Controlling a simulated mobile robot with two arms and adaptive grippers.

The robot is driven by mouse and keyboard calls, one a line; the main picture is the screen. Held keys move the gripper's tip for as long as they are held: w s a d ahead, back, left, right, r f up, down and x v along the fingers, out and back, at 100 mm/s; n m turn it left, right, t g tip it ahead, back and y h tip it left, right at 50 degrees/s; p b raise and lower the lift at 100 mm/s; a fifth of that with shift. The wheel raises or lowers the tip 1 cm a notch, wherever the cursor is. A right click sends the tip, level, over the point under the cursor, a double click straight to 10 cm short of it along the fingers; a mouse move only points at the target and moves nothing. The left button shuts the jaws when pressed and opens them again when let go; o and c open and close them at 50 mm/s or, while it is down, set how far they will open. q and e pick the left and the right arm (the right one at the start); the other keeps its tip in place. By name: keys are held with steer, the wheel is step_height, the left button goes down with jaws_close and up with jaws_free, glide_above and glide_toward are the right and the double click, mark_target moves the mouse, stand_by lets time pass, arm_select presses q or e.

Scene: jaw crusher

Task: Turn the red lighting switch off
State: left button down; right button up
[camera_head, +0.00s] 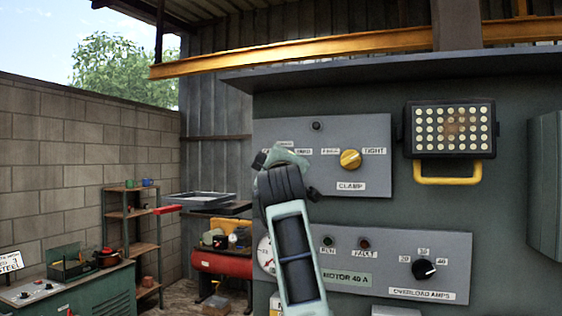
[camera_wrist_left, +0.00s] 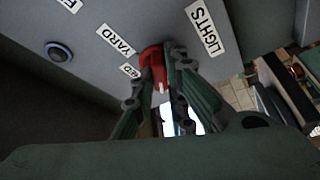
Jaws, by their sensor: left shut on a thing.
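The red lighting switch (camera_wrist_left: 157,68) shows in the left wrist view, on a grey panel between the labels YARD and LIGHTS. A white mark shows at its lower end in that view; a small label beside it is hard to read. My left gripper (camera_wrist_left: 162,72) is shut on the switch, one finger on each side. In the head view my left gripper (camera_head: 284,160) is at the left part of the upper panel (camera_head: 372,188) and hides the switch. My right gripper is in neither view.
A yellow CLAMP knob (camera_head: 350,159) sits just right of my left gripper. Below is the motor panel (camera_head: 450,250) with a black OVERLOAD AMPS knob (camera_head: 424,268). A lamp (camera_head: 450,128) with a yellow handle is at right. Shelves (camera_head: 118,216) stand at left.

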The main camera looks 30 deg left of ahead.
arm_select(q)
steer(key=shift+w+f, duration=0.1)
steer(key=shift+f, duration=0.1)
steer(key=c, duration=1.8)
jaws_free()
steer(key=shift+r, duration=0.15)
steer(key=shift+o, duration=0.2)
steer(key=v, duration=0.7)
steer(key=shift+s+d, duration=0.2)
